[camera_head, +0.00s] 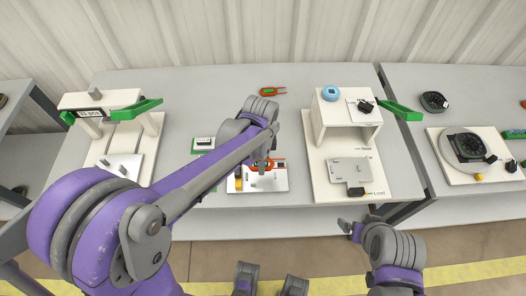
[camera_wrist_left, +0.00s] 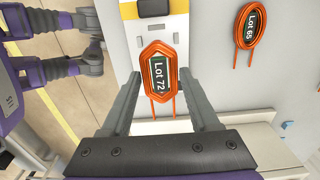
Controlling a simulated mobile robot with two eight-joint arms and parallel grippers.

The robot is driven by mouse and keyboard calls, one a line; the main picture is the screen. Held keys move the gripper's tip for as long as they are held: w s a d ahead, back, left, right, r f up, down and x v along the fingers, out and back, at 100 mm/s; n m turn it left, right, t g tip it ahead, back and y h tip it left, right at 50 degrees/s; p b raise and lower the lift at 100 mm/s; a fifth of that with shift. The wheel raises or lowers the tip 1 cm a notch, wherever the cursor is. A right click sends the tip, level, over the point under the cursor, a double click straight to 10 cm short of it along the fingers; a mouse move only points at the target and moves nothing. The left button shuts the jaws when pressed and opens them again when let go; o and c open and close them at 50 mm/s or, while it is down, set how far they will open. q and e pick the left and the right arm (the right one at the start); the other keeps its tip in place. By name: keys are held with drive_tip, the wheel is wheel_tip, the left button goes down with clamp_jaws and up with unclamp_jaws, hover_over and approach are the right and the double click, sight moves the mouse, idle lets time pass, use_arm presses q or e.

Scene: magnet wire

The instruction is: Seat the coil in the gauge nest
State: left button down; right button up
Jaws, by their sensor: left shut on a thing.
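The coil (camera_wrist_left: 159,72) is an orange hexagonal winding with a dark label reading "Lot 72" and two leads pointing down in the left wrist view. My left gripper (camera_wrist_left: 160,80) is shut on it, with a finger at each side. In the head view the left gripper (camera_head: 264,164) is over a pale plate (camera_head: 270,184) with small posts, and mostly hides the coil. I cannot tell whether the coil touches the plate. No gauge nest is clearly identifiable. My right gripper (camera_head: 350,228) is in front of the table's edge, holding nothing visible; its opening is unclear.
A second orange coil (camera_head: 265,91), oval and marked "Lot 65" in the left wrist view (camera_wrist_left: 252,27), lies farther back. A white stand (camera_head: 347,115) with a metal plate (camera_head: 349,170) is at right. Another white fixture (camera_head: 97,99) is at left.

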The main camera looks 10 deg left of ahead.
use_arm(q)
drive_tip(key=shift+s+f+b, duration=0.15)
drive_tip(key=shift+f+b, duration=0.2)
drive_tip(key=shift+f, duration=0.25)
drive_tip(key=b, duration=0.3)
hover_over(261, 177)
drive_tip(key=shift+f, duration=2.3)
drive_tip(key=shift+f+b, duration=0.8)
drive_tip(key=shift+f, duration=0.15)
drive_tip(key=shift+c, duration=0.3)
unclamp_jaws()
drive_tip(key=shift+r, duration=0.1)
drive_tip(key=shift+r+p, duration=1.75)
drive_tip(key=shift+r, duration=0.7)
